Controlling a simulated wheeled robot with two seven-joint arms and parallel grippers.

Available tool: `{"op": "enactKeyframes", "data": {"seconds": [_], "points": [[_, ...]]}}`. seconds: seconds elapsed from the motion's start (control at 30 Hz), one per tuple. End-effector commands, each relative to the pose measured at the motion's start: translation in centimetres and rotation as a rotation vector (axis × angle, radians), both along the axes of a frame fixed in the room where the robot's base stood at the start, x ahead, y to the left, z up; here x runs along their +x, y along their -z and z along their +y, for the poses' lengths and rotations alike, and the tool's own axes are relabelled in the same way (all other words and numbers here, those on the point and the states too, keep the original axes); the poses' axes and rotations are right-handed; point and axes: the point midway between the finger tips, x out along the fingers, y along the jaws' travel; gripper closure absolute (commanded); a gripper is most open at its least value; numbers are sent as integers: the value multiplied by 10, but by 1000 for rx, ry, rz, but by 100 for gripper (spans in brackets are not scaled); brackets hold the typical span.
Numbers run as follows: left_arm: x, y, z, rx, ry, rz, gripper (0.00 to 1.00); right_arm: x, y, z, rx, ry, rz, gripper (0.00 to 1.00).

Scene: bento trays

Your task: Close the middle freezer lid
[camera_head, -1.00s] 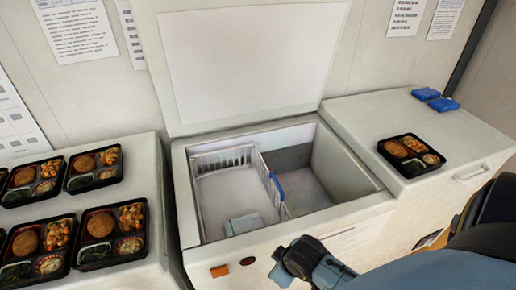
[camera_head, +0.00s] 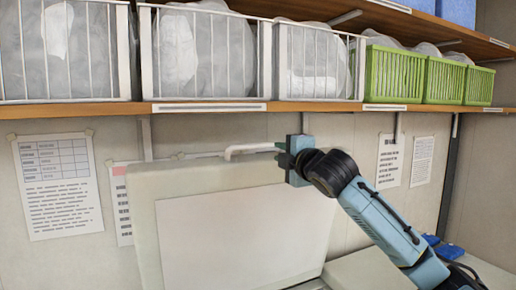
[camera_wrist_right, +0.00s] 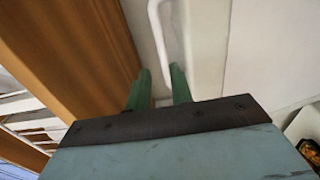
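The middle freezer lid (camera_head: 240,235) stands raised against the back wall, its inner panel facing me. A white bar handle (camera_head: 240,149) runs along its top edge. My right gripper (camera_head: 285,158) is at the right end of this handle, by the lid's upper right corner. In the right wrist view, the two green fingers of the right gripper (camera_wrist_right: 159,88) are apart, and the handle (camera_wrist_right: 158,30) reaches down toward the gap between them. I cannot tell whether they touch it. The freezer's inside is out of view. My left gripper is not in view.
A wooden shelf (camera_head: 210,112) runs close above the lid, bearing white wire baskets (camera_head: 205,55) and green baskets (camera_head: 395,75). Papers (camera_head: 58,185) hang on the wall. Blue packs (camera_head: 450,252) lie at the right. A bento tray (camera_wrist_right: 308,150) edges into the wrist view.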

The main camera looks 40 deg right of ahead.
Motion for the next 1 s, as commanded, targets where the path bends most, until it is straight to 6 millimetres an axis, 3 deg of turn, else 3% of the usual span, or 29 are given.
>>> {"op": "enactKeyframes", "data": {"seconds": [0.6,1.0], "points": [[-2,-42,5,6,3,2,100,100,-1,-31,7,0,2,78],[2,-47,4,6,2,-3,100,120,1,-37,4,-1,3,78]]}}
